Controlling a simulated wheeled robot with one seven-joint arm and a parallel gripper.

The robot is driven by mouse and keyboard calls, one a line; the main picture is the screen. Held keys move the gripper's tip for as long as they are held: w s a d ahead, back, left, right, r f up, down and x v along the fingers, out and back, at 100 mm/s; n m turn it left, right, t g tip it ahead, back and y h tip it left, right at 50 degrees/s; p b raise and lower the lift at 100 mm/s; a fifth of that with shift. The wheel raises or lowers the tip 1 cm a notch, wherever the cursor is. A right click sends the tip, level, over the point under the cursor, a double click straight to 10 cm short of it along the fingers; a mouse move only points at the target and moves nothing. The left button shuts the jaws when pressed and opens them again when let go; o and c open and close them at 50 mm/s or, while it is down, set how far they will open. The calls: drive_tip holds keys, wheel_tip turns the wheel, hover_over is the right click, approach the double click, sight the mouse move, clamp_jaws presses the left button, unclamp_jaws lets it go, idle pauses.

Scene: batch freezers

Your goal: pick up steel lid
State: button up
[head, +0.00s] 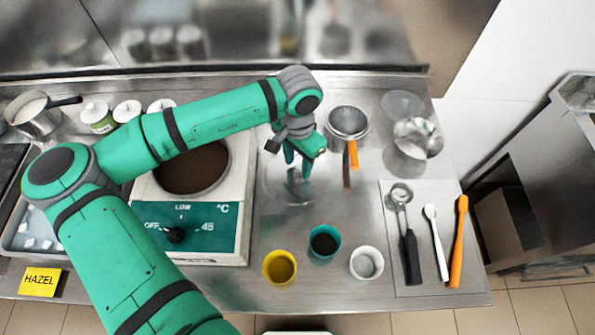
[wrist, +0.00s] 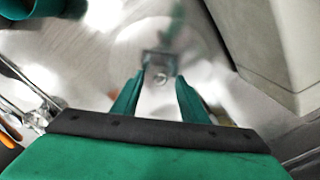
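The steel lid (head: 297,187) is a shiny disc lying on the steel counter, hard to tell from the counter's reflections in the head view. In the wrist view the lid (wrist: 197,72) shows as a pale round plate with a small grey knob (wrist: 160,70) at its middle. My gripper (head: 299,159) is above the lid, pointing down. In the wrist view the two teal fingers of my gripper (wrist: 161,80) are spread, with the knob between and just beyond their tips. Whether the tips touch the knob cannot be told.
A white heating unit (head: 222,240) with a brown-filled well stands left of the lid. A strainer with an orange handle (head: 353,154) lies to the right. Yellow (head: 280,267), teal (head: 324,242) and white (head: 366,263) cups stand in front. A utensil mat (head: 427,276) lies farther right.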

drive_tip(key=shift+f, duration=0.65)
clamp_jaws()
drive_tip(key=shift+r, duration=0.1)
